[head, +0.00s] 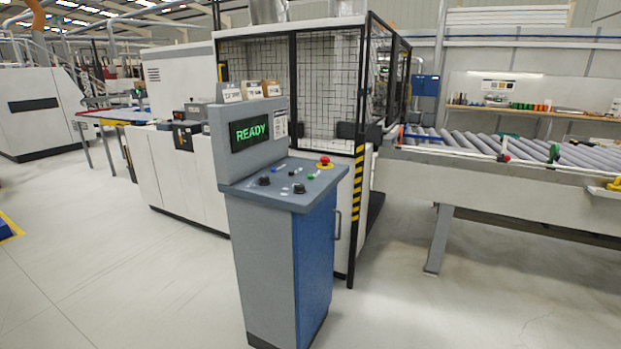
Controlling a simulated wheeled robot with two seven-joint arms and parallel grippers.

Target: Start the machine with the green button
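A grey and blue control console (262,265) stands upright on the floor in the middle of the head view. Its screen (249,131) shows READY in green letters. On its sloped panel (262,190), the small green button (310,177) sits toward the right side. A red emergency-stop knob (324,161) on a yellow ring is just behind it. Two black knobs (299,188) and a few small blue, white and black controls are also on the panel. Neither of my grippers shows in this view.
Behind the console stands a white machine with a black mesh guard (326,80) and a yellow-black striped post (358,185). A roller conveyor (480,145) extends to the right. The floor (120,275) in front and to the left is clear.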

